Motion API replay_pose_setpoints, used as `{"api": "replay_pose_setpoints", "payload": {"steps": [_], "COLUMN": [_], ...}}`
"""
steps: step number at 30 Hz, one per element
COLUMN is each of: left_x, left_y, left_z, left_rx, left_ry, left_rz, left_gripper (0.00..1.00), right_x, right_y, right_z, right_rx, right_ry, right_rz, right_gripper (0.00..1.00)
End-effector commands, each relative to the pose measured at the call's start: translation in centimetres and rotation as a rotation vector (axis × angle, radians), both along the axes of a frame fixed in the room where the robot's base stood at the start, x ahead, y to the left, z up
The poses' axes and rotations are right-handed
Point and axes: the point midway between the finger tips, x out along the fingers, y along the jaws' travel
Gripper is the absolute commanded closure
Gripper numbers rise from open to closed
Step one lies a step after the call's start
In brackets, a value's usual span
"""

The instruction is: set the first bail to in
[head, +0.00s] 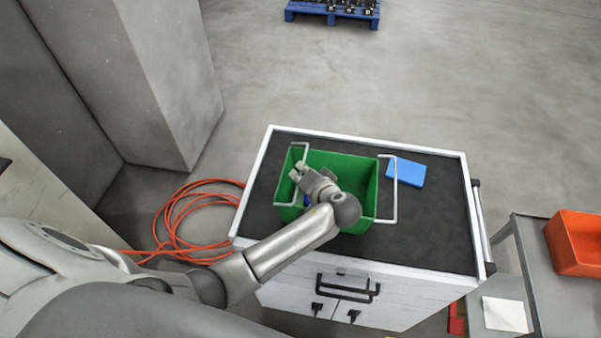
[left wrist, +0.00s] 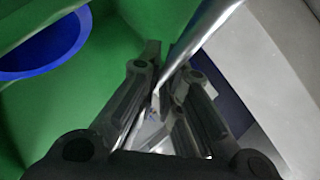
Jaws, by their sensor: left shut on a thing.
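A green crate (head: 345,168) stands on the cabinet top with a metal bail at each end. The left-hand bail (head: 299,144) is at the crate's left end, partly hidden by my gripper. The right-hand bail (head: 396,188) sticks out past the crate's right rim. My left gripper (head: 297,171) is at the left-hand bail. In the left wrist view, its fingers (left wrist: 162,88) are shut on this shiny rod (left wrist: 212,22). A blue round thing (left wrist: 40,48) lies inside the crate. Which bail counts as the first is not marked. My right gripper is out of view.
The dark cabinet top (head: 435,228) has free room right of the crate, where a blue flat block (head: 406,172) lies. A grey cart with an orange bin (head: 577,243) stands at the right. An orange cable (head: 172,222) lies coiled on the floor at left.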

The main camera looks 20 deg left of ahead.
Motion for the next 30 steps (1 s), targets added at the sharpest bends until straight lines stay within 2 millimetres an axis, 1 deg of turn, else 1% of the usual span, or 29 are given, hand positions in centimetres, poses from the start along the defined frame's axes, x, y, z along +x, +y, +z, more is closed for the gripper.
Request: {"api": "replay_pose_setpoints", "payload": {"steps": [6, 18, 19, 21, 30], "left_x": [0.02, 0.03, 0.03, 0.03, -0.01], "left_y": [0.00, 0.04, 0.04, 0.04, -0.07], "left_z": [-0.20, -0.16, -0.16, -0.16, -0.15], "left_rx": [0.037, 0.041, 0.040, 0.040, 0.039], "left_ry": [0.008, 0.010, 0.009, 0.009, 0.009], "left_rz": [0.000, 0.000, 0.001, 0.001, 0.000], "left_gripper": [1.00, 1.00, 0.91, 0.84, 0.84], "right_x": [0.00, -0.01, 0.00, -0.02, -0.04], "right_y": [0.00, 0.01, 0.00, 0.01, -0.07], "right_z": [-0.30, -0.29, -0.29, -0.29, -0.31], "right_rx": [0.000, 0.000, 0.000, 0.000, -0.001], "right_ry": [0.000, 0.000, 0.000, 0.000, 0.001], "right_rz": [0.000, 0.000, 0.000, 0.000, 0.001], "right_gripper": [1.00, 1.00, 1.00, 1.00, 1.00]}}
